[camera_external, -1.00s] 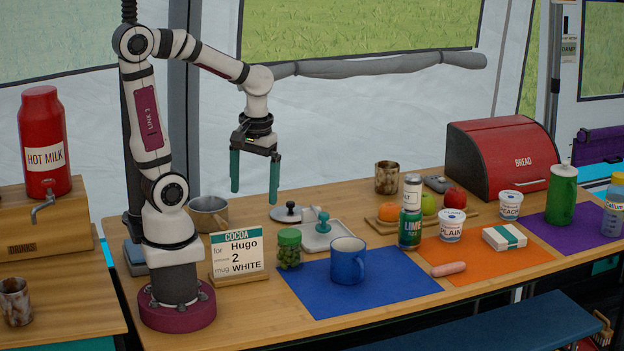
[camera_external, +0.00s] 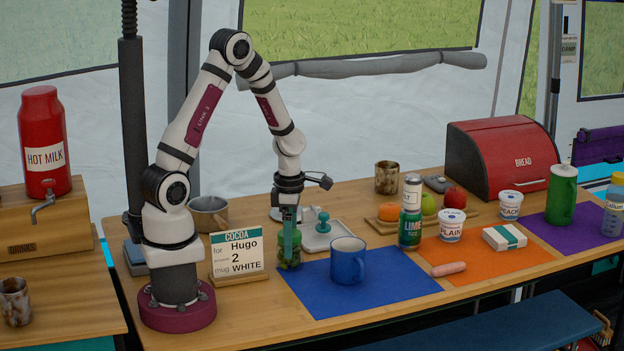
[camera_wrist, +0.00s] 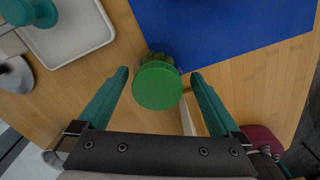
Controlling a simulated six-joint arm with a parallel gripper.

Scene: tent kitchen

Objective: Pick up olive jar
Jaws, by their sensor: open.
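The olive jar (camera_external: 290,258) stands upright on the wooden table at the left corner of the blue mat, partly hidden by my gripper. In the wrist view its green lid (camera_wrist: 157,86) shows from above, with olives just visible at its far side. My gripper (camera_external: 289,238) points down at the jar. In the wrist view my gripper (camera_wrist: 159,80) is open, with one teal finger on each side of the lid and a visible gap on both sides. The outside view does not show clearly how far down the fingers reach.
A cocoa order card (camera_external: 238,255) stands close left of the jar. A blue mug (camera_external: 347,261) is on the blue mat (camera_external: 395,292) to the right. A grey tray (camera_external: 338,228) with a teal-handled item lies behind. The blue mat's front part is clear.

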